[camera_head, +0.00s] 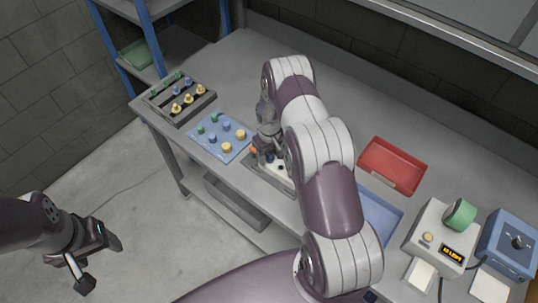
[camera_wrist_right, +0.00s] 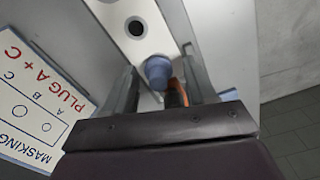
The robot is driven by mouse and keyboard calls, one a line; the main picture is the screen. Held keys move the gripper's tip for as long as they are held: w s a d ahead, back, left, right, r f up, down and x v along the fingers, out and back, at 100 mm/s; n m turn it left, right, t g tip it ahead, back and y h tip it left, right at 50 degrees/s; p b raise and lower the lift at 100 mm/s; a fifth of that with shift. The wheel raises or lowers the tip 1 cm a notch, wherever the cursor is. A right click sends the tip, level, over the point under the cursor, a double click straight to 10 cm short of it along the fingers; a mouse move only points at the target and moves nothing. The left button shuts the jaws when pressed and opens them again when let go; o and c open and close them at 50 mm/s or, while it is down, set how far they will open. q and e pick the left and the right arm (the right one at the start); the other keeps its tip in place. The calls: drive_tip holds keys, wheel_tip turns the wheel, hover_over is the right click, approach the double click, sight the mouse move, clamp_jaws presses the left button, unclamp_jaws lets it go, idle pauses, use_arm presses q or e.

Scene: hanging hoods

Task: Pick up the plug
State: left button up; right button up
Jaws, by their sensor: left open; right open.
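A blue plug (camera_wrist_right: 158,68) shows between the spread fingers of my right gripper (camera_wrist_right: 165,88) in the right wrist view. It stands by a white plate (camera_wrist_right: 118,14) with dark round holes; its base is hidden. In the head view my right gripper (camera_head: 264,152) points down over this plate (camera_head: 281,177), and the plug is not clear there. More green, blue and yellow plugs stand on a blue mat (camera_head: 207,151) and in a dark rack (camera_head: 160,103). My left gripper (camera_head: 100,264) is open and empty, off the bench over the floor.
An orange and dark part (camera_wrist_right: 176,92) is close to the plug. A sign (camera_wrist_right: 38,120) reads "MASKING PLUG A + C".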

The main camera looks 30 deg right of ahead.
drive_tip(key=shift+s, duration=0.15)
drive_tip(key=shift+s+d+r, duration=0.1)
drive_tip(key=shift+s+d, duration=0.05)
drive_tip(key=c, duration=0.9)
drive_tip(key=shift+c, duration=0.6)
